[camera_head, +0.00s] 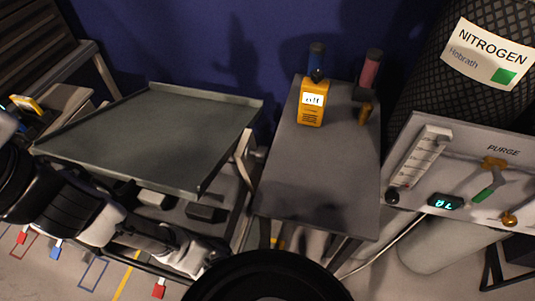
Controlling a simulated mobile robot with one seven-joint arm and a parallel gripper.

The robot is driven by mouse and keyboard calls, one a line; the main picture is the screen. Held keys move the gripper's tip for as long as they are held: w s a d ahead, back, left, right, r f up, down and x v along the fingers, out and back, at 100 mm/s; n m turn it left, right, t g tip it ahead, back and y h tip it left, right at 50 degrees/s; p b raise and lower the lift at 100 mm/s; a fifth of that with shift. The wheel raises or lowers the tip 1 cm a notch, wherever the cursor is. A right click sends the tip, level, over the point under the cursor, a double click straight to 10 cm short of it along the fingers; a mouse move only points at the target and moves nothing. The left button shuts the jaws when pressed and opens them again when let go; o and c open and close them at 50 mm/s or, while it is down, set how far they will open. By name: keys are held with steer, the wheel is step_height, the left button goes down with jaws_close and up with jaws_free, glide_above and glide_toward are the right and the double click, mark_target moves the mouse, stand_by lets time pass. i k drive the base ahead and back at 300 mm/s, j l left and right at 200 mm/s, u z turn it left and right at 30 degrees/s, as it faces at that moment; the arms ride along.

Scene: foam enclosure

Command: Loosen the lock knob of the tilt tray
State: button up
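The tilt tray (150,130) is a wide, shallow grey-green tray with low raised rims. It stands on a light metal frame in the left half of the head view and looks slightly tilted. I cannot make out its lock knob; the tray's underside and much of the frame are hidden. My white and black arm (95,222) crosses the lower left, in front of the tray's near edge. I cannot pick out my gripper or its fingers in this view.
A purge panel (460,180) and nitrogen cylinder (465,60) stand at right.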

mark_target(262, 155)
steer(key=k+l, duration=0.1)
steer(key=l, duration=0.3)
steer(key=l+u, duration=0.1)
steer(key=l, duration=0.35)
steer(key=k+l, duration=0.15)
steer(key=l, duration=0.25)
steer(key=u, duration=0.05)
